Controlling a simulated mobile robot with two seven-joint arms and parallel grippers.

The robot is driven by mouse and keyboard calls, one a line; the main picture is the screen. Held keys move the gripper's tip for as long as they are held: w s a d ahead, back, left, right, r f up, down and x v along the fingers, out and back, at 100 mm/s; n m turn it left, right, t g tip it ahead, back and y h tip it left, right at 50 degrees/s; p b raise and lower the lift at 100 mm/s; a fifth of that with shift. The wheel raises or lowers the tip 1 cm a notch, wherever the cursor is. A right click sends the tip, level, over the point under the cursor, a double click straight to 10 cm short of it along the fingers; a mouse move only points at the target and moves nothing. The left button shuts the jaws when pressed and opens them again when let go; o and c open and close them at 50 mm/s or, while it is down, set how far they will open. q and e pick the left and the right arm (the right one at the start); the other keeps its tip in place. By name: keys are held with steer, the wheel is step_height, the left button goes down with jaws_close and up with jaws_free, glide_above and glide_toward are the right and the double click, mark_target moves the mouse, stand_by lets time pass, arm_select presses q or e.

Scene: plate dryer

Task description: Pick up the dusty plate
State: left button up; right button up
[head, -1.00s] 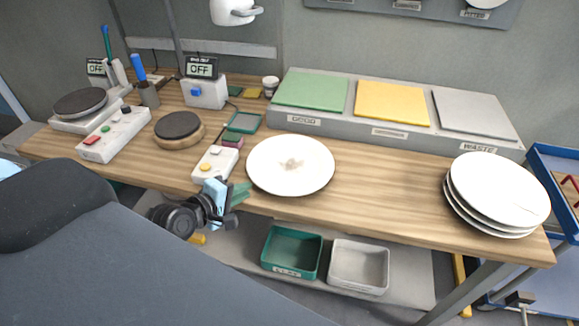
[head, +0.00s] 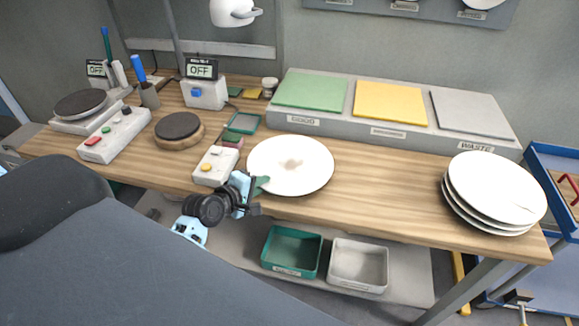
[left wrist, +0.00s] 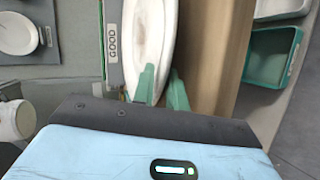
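The dusty plate (head: 290,150) is white with a brown-grey smudge in its middle. It lies flat on the wooden table near the front edge. In the left wrist view the plate (left wrist: 152,35) shows nearly edge-on. My left gripper (head: 262,186) is at the plate's front-left rim. In the left wrist view its green fingers (left wrist: 162,88) stand apart with the rim reaching in between them. I cannot tell whether either finger touches the rim. My right gripper is not in view.
A stack of white plates (head: 494,190) stands at the table's right end. A control box (head: 216,166) with buttons is just left of my left gripper. Behind the plate is a grey ledge (head: 350,127) with green, yellow and grey pads. Green (head: 291,250) and grey (head: 358,264) bins sit below.

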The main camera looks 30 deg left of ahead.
arm_select(q)
steer(key=shift+w+f, duration=0.1)
steer(key=shift+w, duration=0.25)
jaws_close()
